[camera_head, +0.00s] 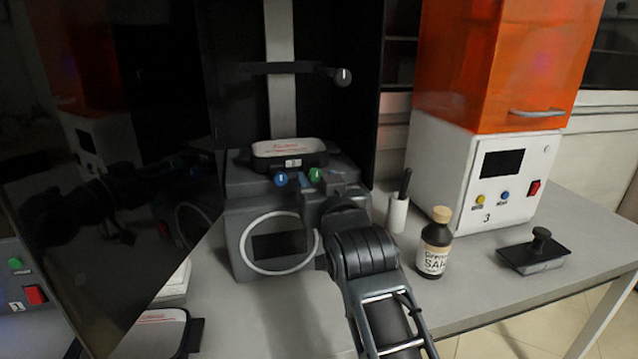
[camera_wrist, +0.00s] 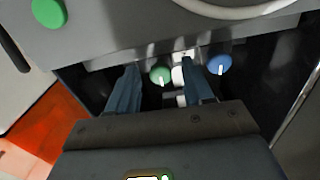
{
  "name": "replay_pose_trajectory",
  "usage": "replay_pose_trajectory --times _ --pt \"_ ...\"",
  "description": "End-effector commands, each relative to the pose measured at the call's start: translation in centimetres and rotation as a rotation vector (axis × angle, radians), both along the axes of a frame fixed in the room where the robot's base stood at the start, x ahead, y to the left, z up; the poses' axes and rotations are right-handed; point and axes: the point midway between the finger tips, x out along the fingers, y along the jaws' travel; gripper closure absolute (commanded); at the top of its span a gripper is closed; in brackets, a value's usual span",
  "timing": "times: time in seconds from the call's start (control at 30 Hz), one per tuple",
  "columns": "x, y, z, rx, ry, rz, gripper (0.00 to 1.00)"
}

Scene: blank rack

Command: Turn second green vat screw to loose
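The green vat screw (camera_head: 315,175) is a round green knob on the front of the grey printer body (camera_head: 240,190), below the black-rimmed vat (camera_head: 262,162). A blue screw (camera_head: 280,179) sits just left of it. In the wrist view the picture is flipped: the green screw (camera_wrist: 160,75) lies between the two fingers of my gripper (camera_wrist: 161,68), its white mark pointing down. The blue screw (camera_wrist: 220,64) is outside the right finger. The fingers are apart; whether they touch the green screw I cannot tell. In the head view my arm hides the fingertips.
A brown bottle (camera_head: 435,245) and a white holder with a black handle (camera_head: 398,210) stand right of my arm. Farther right are an orange-topped machine (camera_head: 470,170) and a black plate with a knob (camera_head: 535,252). A dark open door (camera_head: 110,140) is at left.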

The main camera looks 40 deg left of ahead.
Motion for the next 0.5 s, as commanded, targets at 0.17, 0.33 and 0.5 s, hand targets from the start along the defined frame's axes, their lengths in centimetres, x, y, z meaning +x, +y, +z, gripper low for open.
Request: replay_pose_trajectory --times 0.17,0.33,0.5 --pt "0.0 -0.1 0.1 0.002 -0.001 0.0 0.49" --pt "-0.8 -1.0 0.0 0.001 0.0 0.0 0.49" --pt "-2.5 -2.9 0.0 0.003 0.0 0.0 0.49"
